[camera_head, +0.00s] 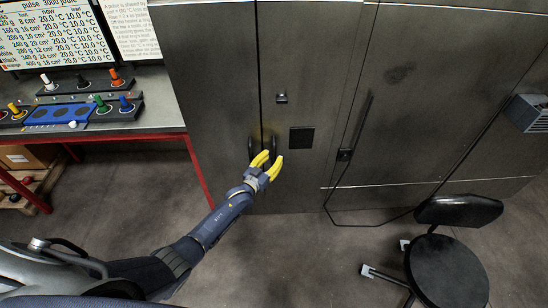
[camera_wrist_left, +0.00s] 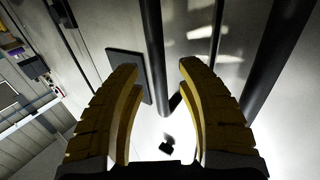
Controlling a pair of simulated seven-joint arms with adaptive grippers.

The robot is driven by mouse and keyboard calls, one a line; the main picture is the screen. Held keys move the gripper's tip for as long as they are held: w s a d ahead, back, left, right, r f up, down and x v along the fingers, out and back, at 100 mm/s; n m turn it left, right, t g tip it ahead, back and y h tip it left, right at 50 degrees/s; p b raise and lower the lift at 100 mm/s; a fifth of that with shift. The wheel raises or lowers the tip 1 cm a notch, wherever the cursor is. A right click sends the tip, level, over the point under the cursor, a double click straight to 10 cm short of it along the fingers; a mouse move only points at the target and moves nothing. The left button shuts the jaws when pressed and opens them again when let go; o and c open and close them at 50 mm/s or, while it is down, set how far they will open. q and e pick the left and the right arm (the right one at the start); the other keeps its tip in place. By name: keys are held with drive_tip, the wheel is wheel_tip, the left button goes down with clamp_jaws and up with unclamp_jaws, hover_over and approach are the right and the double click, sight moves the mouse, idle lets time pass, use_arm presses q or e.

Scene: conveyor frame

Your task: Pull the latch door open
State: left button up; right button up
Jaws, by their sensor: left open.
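The latch door is part of a dark grey metal cabinet (camera_head: 310,80), and its door panels look closed. Two dark upright handles, a left one (camera_head: 251,148) and a right one (camera_head: 273,144), flank the dark vertical seam. My left gripper (camera_head: 267,160), with yellow fingers, is open at the lower ends of these handles. In the left wrist view, one dark bar (camera_wrist_left: 153,40) runs between the open fingers (camera_wrist_left: 158,70). A second bar (camera_wrist_left: 275,60) passes behind the right finger. I cannot tell whether a finger touches a bar. My right gripper is not in view.
A small latch fitting (camera_head: 281,97) and a black square plate (camera_head: 301,138) are on the cabinet front. A black chair (camera_head: 450,268) stands at the lower right. A red-framed table (camera_head: 160,120) with control boxes is at the left. The floor between is clear.

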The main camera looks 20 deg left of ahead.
use_arm(q)
drive_tip(key=shift+w+d, duration=0.2)
drive_tip(key=shift+w, duration=0.4)
drive_tip(key=shift+o, duration=0.3)
clamp_jaws()
